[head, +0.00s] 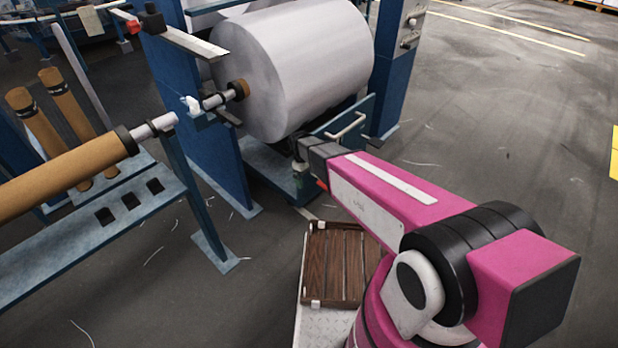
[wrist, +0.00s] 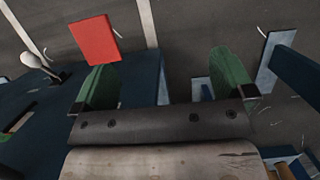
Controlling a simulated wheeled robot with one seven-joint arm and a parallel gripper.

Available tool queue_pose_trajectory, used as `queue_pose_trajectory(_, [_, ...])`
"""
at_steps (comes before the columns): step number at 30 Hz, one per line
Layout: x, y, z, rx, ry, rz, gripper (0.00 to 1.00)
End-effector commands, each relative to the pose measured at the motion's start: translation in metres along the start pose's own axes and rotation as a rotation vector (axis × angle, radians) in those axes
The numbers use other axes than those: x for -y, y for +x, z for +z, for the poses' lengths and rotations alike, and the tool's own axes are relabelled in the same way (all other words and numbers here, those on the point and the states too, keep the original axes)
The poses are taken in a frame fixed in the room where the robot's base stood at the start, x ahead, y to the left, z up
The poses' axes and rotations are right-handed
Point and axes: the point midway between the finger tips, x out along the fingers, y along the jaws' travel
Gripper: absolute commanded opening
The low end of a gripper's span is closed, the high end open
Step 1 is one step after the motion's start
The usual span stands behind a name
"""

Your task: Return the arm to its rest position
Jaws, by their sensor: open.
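My magenta arm reaches out from the lower right in the head view toward the foot of the blue loom frame (head: 225,130). My gripper (head: 301,168) is at its far end, low beside the frame and below the large white roll (head: 295,65). In the wrist view, my gripper (wrist: 165,72) shows two green fingers spread wide. Nothing sits between them. A red plate (wrist: 95,38) shows beyond the left finger. The gripper is small and partly hidden by the arm in the head view.
A brown slatted crate (head: 340,262) lies below the arm. A blue rack (head: 90,235) with brown rollers (head: 65,180) stands at the left. A pale handle (head: 346,128) is close above the arm. The grey floor (head: 500,130) at the right is clear except for thread scraps.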

Motion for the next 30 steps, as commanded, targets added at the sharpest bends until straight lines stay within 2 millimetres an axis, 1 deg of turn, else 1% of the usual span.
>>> queue_pose_trajectory(7, [-0.001,0.000,0.001,-0.001,0.001,0.000,1.00])
queue_pose_trajectory(9, [-0.003,-0.003,0.007,-0.005,0.014,-0.002,1.00])
queue_pose_trajectory(11, [-0.008,-0.007,0.018,-0.013,0.041,-0.005,1.00])
queue_pose_trajectory(14, [-0.022,-0.019,0.050,-0.038,0.123,-0.016,1.00])
queue_pose_trajectory(15, [-0.029,-0.025,0.066,-0.050,0.167,-0.021,1.00])
queue_pose_trajectory(17, [-0.039,-0.034,0.093,-0.070,0.238,-0.031,1.00])
queue_pose_trajectory(18, [-0.046,-0.040,0.111,-0.084,0.288,-0.037,1.00])
queue_pose_trajectory(20, [-0.055,-0.048,0.136,-0.105,0.361,-0.047,1.00])
queue_pose_trajectory(21, [-0.060,-0.053,0.153,-0.118,0.409,-0.053,1.00])
queue_pose_trajectory(23, [-0.067,-0.061,0.179,-0.138,0.482,-0.062,1.00])
queue_pose_trajectory(24, [-0.070,-0.066,0.196,-0.151,0.530,-0.069,1.00])
queue_pose_trajectory(26, [-0.075,-0.073,0.221,-0.171,0.602,-0.079,1.00])
queue_pose_trajectory(27, [-0.077,-0.077,0.237,-0.183,0.648,-0.084,1.00])
queue_pose_trajectory(30, [-0.082,-0.087,0.272,-0.211,0.752,-0.098,1.00])
